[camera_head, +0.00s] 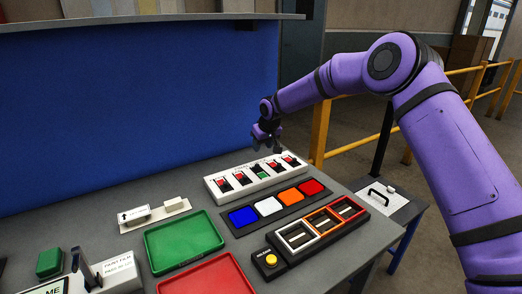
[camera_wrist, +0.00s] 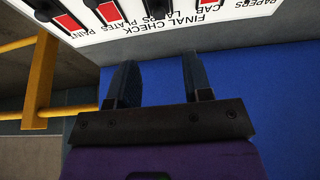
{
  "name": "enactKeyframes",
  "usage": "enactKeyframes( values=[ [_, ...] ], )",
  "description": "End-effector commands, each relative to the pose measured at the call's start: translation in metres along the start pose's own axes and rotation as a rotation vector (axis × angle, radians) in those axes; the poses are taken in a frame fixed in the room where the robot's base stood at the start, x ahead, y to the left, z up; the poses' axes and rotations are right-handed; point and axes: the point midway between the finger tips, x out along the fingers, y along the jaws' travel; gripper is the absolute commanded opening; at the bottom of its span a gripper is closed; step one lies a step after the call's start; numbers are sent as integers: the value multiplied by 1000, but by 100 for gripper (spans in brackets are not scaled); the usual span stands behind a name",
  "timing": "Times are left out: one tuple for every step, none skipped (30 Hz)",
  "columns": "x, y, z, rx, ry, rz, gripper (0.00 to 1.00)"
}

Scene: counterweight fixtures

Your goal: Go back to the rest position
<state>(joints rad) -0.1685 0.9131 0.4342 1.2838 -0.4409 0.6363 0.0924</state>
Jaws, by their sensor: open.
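My gripper (camera_head: 268,140) is above the back of the workbench, at the end of my purple arm. It hangs just behind and above a white switch panel (camera_head: 212,188) with several red switches and a green one. In the wrist view my gripper (camera_wrist: 160,68) has its two dark fingers apart with nothing between them. The white panel (camera_wrist: 215,32) shows past the fingertips there, with the words FINAL CHECK upside down. No rest position is marked in either view.
The blue back wall (camera_head: 130,110) stands close behind my gripper. On the grey bench are a green tray (camera_head: 184,242), a red tray (camera_head: 208,278), coloured square pads (camera_head: 269,207) and a framed three-slot fixture (camera_head: 320,228). A yellow railing (camera_head: 320,130) stands beyond the bench's right end.

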Motion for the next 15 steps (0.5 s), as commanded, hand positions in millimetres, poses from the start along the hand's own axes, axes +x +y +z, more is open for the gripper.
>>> enactKeyframes(
  values=[
    [-1,0,0,0,0,0,46],
    [-1,0,0,0,0,0,46],
    [-2,0,0,0,0,0,46],
    [-2,0,0,0,0,0,46],
    [-2,0,0,0,0,0,46],
    [-2,0,0,0,0,0,46],
    [-2,0,0,0,0,0,46],
    [-1,0,0,0,0,0,46],
    [-2,0,0,0,0,0,46],
    [-3,0,0,0,0,1,46],
    [-4,1,0,0,1,2,46],
    [-9,2,0,0,1,5,46],
    [-14,2,0,0,2,8,46],
    [-20,4,1,0,1,12,46],
    [-31,6,2,0,1,20,46]
  ],
)
